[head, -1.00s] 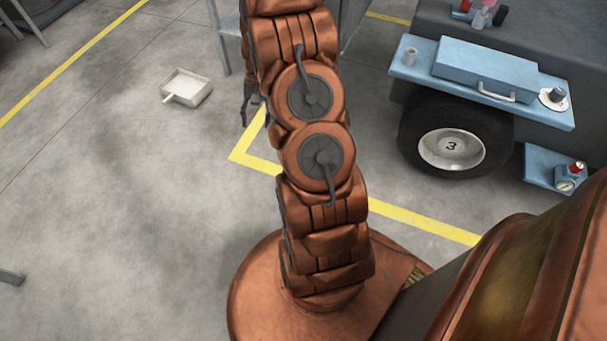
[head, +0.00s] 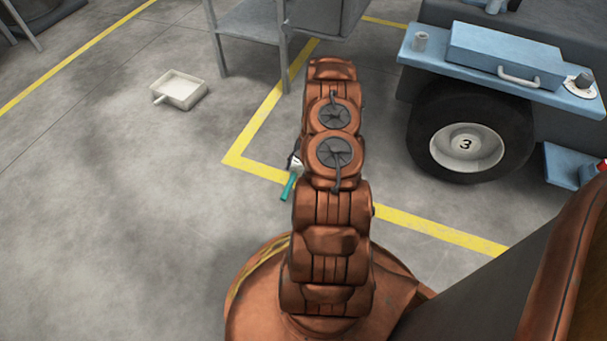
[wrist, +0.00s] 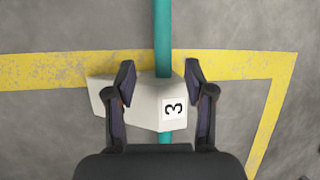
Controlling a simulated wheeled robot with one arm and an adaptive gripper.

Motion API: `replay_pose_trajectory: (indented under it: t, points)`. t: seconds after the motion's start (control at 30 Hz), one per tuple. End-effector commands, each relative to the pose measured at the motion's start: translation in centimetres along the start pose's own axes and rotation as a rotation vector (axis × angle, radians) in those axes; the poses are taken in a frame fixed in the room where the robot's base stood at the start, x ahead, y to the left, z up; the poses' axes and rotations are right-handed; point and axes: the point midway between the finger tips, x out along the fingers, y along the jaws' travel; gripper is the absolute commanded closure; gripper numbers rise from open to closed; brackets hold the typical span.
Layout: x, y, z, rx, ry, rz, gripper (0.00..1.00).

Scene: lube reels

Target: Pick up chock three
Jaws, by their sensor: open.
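Chock three is a pale grey block (wrist: 145,112) with a white label reading "3" and a teal bar (wrist: 162,30) running across it. In the wrist view it lies on the floor across the yellow line. My gripper (wrist: 160,72) is open above it, with one dark finger on each side of the teal bar. The block reaches out past the left finger. I cannot tell the height gap or any contact. In the head view my arm hides most of the chock; its teal bar (head: 289,186) shows left of the arm.
A grey metal stand (head: 262,18) is behind my arm. A white tray (head: 179,91) lies on the floor at the left. The floor at the left is largely clear.

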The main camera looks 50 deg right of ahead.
Motion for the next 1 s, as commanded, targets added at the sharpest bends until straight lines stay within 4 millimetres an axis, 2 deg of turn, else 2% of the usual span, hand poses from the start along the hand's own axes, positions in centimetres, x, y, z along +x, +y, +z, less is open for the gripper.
replay_pose_trajectory:
  t: [0.2,0.47,0.73,1.0]
  points:
    - [2.2,0.1,-0.1,0.001,-0.001,0.001,0.46]
    - [3.9,0.0,0.0,0.000,0.002,0.000,0.46]
    - [7.3,-0.2,0.3,0.001,-0.001,0.000,0.46]
    - [7.7,-0.3,0.4,0.000,0.001,0.000,0.46]
